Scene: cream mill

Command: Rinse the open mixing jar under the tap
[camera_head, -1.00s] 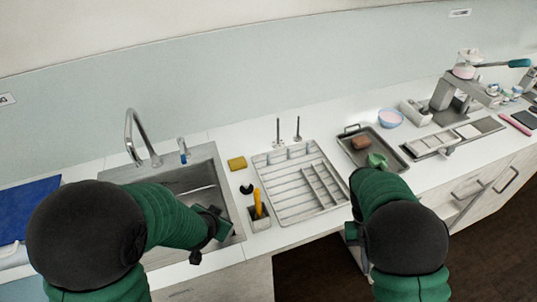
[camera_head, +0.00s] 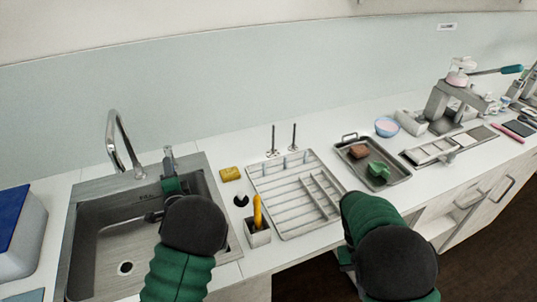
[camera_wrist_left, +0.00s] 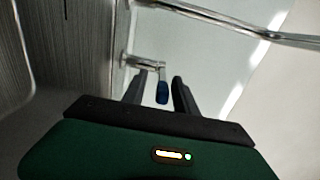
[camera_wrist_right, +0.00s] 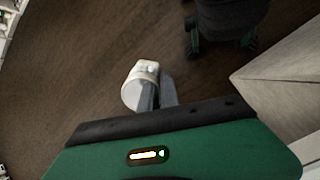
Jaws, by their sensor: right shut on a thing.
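The curved chrome tap (camera_head: 113,135) stands behind the steel sink (camera_head: 95,220). Its separate lever (camera_head: 168,152) is just right of it. My left gripper (camera_head: 169,168) is at the lever. In the left wrist view the open fingers (camera_wrist_left: 160,95) stand on either side of the lever's blue tip (camera_wrist_left: 162,93), and I cannot tell if they touch it. In the right wrist view my right gripper (camera_wrist_right: 158,92) is shut on a pale, round-bodied thing, apparently the mixing jar (camera_wrist_right: 138,88), over the dark floor. My right arm hides it in the head view.
A yellow sponge (camera_head: 230,174), a brush holder (camera_head: 257,235) and a drying rack (camera_head: 295,195) lie right of the sink. A tray (camera_head: 397,168) holds a brown block and a green thing. A blue-lidded box (camera_head: 20,240) is at the left. The sink basin is clear.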

